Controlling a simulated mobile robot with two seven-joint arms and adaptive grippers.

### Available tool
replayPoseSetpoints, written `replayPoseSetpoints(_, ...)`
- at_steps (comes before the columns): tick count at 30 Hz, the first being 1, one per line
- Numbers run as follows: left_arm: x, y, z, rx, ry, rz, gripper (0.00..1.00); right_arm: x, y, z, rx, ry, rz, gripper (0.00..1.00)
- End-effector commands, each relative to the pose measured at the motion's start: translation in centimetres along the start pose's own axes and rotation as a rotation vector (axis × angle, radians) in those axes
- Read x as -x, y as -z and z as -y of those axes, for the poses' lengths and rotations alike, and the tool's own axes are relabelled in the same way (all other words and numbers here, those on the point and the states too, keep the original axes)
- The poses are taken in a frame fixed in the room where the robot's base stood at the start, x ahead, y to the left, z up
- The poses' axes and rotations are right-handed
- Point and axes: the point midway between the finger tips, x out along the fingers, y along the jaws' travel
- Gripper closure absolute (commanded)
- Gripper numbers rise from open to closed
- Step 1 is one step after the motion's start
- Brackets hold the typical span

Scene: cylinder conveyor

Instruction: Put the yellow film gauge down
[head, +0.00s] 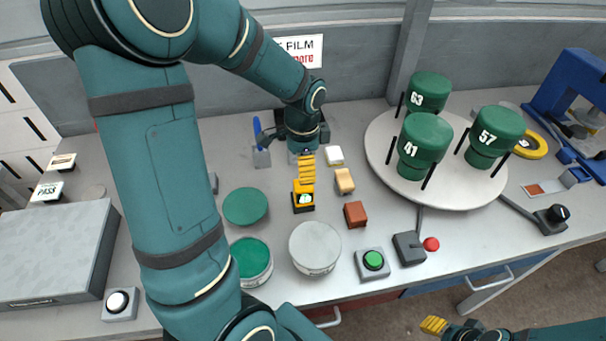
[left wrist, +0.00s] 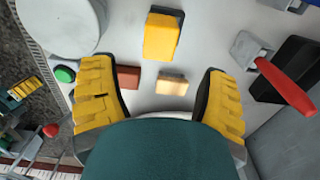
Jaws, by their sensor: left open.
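The yellow film gauge, a small yellow block with a dark side, shows in the left wrist view (left wrist: 163,36), apart from my fingers and beyond their tips. In the head view it is partly hidden by my left gripper (head: 305,172), with a dark-edged yellow part (head: 303,200) showing below the fingers. The left gripper also shows in the left wrist view (left wrist: 160,78); its ribbed yellow fingers are wide apart with nothing held between them. My right gripper (head: 434,325) is low at the bottom right, away from the table items; its jaw opening is unclear.
A tan block (head: 344,181) and a red-brown block (head: 355,214) stand to the right. A white round container (head: 315,248) and a green button (head: 373,260) are nearer. The turntable (head: 470,190) carries green numbered cylinders.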

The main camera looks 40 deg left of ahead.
Motion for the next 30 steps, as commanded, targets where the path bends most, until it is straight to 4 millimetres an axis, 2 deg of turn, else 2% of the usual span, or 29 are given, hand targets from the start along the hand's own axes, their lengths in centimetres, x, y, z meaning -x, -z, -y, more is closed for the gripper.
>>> replayPoseSetpoints(1, 1.1, 0.1, 0.0, -0.001, 0.002, -0.002, 0.25, 0.3, 0.1, 0.1, -0.001, 0.000, -0.002, 0.53)
replayPoseSetpoints(3, 2.1, 0.1, 0.0, -0.001, 0.001, -0.002, 0.25, 0.4, 0.2, 0.1, -0.001, 0.000, -0.004, 0.53)
replayPoseSetpoints(9, 3.6, 0.0, 0.0, -0.001, 0.000, -0.001, 0.25, 0.6, 0.3, 0.2, -0.002, -0.001, -0.006, 0.53)
replayPoseSetpoints(27, 3.8, 0.0, 0.0, -0.001, -0.001, 0.000, 0.25, 0.6, 0.3, 0.2, -0.002, -0.001, -0.006, 0.53)
replayPoseSetpoints(30, 4.3, 0.0, 0.0, 0.000, -0.001, 0.000, 0.25, 1.1, 0.3, 0.4, -0.002, 0.000, -0.006, 0.53)
